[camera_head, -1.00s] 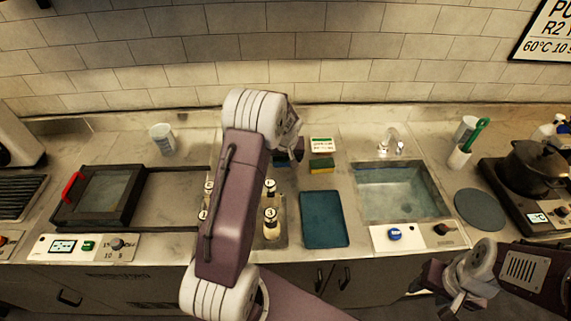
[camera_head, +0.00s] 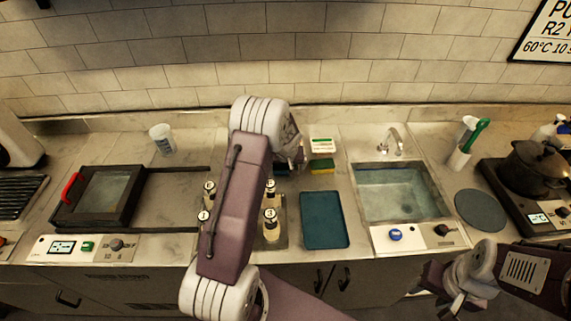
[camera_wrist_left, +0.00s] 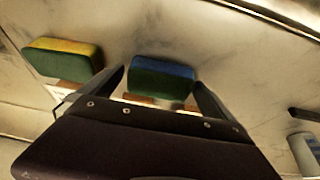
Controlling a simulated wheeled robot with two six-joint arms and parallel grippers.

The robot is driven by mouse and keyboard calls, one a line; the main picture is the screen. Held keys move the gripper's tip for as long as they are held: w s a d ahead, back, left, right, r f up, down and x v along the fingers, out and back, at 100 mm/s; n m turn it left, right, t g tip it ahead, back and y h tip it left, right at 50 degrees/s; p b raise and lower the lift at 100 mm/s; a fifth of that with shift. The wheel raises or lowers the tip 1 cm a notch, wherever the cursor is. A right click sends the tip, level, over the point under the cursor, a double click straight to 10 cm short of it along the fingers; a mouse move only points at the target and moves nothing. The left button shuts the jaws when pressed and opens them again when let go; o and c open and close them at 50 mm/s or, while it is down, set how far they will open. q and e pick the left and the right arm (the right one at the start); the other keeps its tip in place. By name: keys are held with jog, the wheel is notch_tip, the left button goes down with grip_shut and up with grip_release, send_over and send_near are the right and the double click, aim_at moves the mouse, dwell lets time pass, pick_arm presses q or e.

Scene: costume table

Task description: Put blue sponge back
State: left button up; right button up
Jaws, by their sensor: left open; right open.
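The blue sponge (camera_wrist_left: 165,72) has a green side and lies on the counter in the left wrist view. My left gripper (camera_wrist_left: 160,80) is open, with one finger on each side of the sponge's ends; I cannot tell whether they touch it. In the head view my forearm and wrist mostly hide that spot. A yellow and green sponge (camera_wrist_left: 65,57) lies to the left in the wrist view; it also shows in the head view (camera_head: 321,167), right of my left gripper (camera_head: 298,164). My right gripper (camera_head: 450,306) is open and empty, low at the right in front of the counter.
A small white and green box or sign (camera_head: 321,145) stands behind the yellow sponge. Several bottles (camera_head: 271,226) stand beside my left arm. A teal mat (camera_head: 324,220) lies in front, with the sink (camera_head: 400,193) to its right. A cup (camera_head: 162,139) stands at the back left.

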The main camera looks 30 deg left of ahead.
pick_arm(q)
jog(key=v, duration=1.2)
jog(key=shift+r, duration=0.15)
